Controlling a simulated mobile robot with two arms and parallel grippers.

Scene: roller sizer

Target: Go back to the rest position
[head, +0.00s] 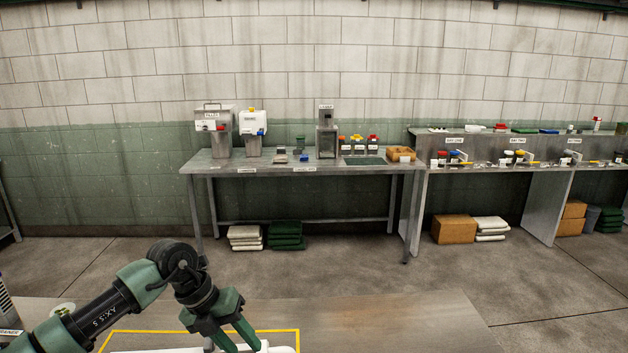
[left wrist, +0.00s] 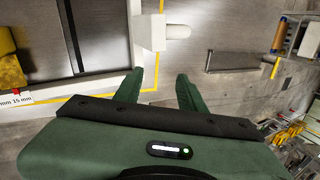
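My left gripper (head: 236,341) hangs low at the bottom of the head view, over the front table (head: 400,325). Its two green fingers are spread apart. In the left wrist view the fingers of the gripper (left wrist: 160,88) are also apart, with nothing between them. A white block with a rounded knob (left wrist: 150,32) lies beyond the fingertips. In the head view a white piece (head: 282,349) shows partly behind the fingers at the bottom edge. My right gripper is in neither view.
A yellow outline (head: 200,331) marks part of the front table. A metal workbench (head: 290,170) with dispensers and small jars stands against the far wall. A second bench (head: 500,155) is at the right. Grey floor (head: 330,262) lies clear between the front table and the benches.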

